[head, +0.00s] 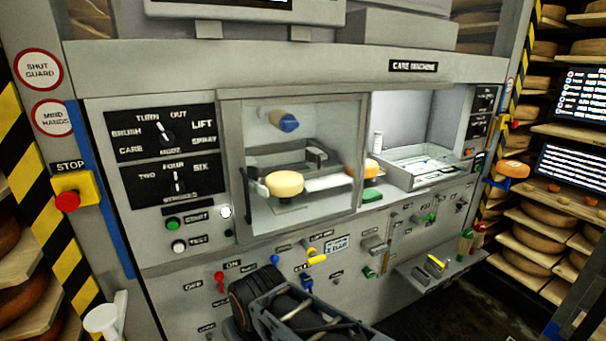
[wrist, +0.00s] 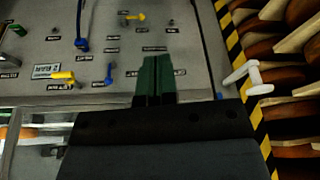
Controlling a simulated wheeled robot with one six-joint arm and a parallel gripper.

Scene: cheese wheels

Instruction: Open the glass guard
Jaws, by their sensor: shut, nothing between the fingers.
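The glass guard (head: 325,135) is a clear pane in a grey frame on the front of the care machine. In the head view it covers the left part of the machine's opening, and a pale cheese wheel (head: 284,184) shows behind it. The right part of the opening has no framed pane before it. My gripper (wrist: 158,62) shows in the wrist view as two dark green fingers pressed together, empty, over the grey lower panel. My arm stands at the bottom middle of the head view, below the guard and apart from it; my fingertips are hard to make out there.
Yellow lever (head: 316,258), red lever (head: 219,281) and blue levers stick out of the lower panel near my arm. A red stop button (head: 67,201) is at the left. A white handle (wrist: 245,76) stands by the striped post. Cheese shelves (head: 545,230) flank the machine.

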